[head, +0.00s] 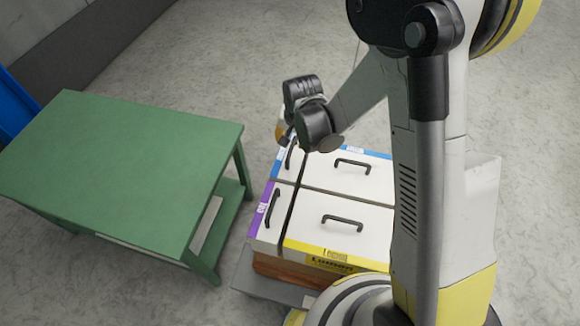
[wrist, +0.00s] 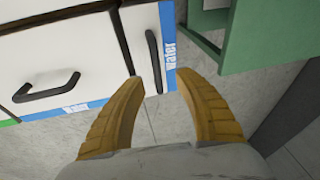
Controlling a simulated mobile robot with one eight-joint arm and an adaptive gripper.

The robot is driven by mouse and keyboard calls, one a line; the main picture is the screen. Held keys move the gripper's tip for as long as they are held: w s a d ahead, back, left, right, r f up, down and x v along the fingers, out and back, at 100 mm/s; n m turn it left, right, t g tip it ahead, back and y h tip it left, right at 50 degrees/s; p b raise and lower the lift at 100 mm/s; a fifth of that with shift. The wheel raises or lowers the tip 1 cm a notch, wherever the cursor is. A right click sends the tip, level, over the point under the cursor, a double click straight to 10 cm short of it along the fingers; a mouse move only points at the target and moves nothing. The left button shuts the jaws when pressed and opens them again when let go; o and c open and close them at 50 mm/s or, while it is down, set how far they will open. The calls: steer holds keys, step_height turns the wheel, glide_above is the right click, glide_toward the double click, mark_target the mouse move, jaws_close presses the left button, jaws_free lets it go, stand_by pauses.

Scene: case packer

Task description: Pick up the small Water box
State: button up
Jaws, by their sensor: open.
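The small Water box (wrist: 142,25) is a narrow white box with a black handle and a blue strip reading Water, in the upper middle of the wrist view. In the head view its top (head: 283,173) lies at the far left of the box group, partly hidden by my arm. My gripper (wrist: 162,76) is open, its two yellow-orange fingers apart. In the wrist view the lower end of the handle appears between the fingertips; nothing is gripped. In the head view my gripper is mostly hidden behind my wrist, beside the box's far end.
A large Water box (wrist: 65,50) stands beside the small one across a dark gap. A yellow-edged Lemon box (head: 338,222) and a narrow purple-edged box (head: 268,222) are nearer. A green table (head: 125,165) stands to the left, with open floor between.

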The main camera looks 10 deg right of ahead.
mark_target(292, 147)
steer(key=b+x, duration=0.2)
steer(key=x, duration=0.3)
steer(key=shift+s+d+f+b, duration=0.15)
steer(key=shift+d+f+b, duration=0.05)
steer(key=shift+b, duration=0.2)
steer(key=shift+r, duration=0.1)
jaws_close()
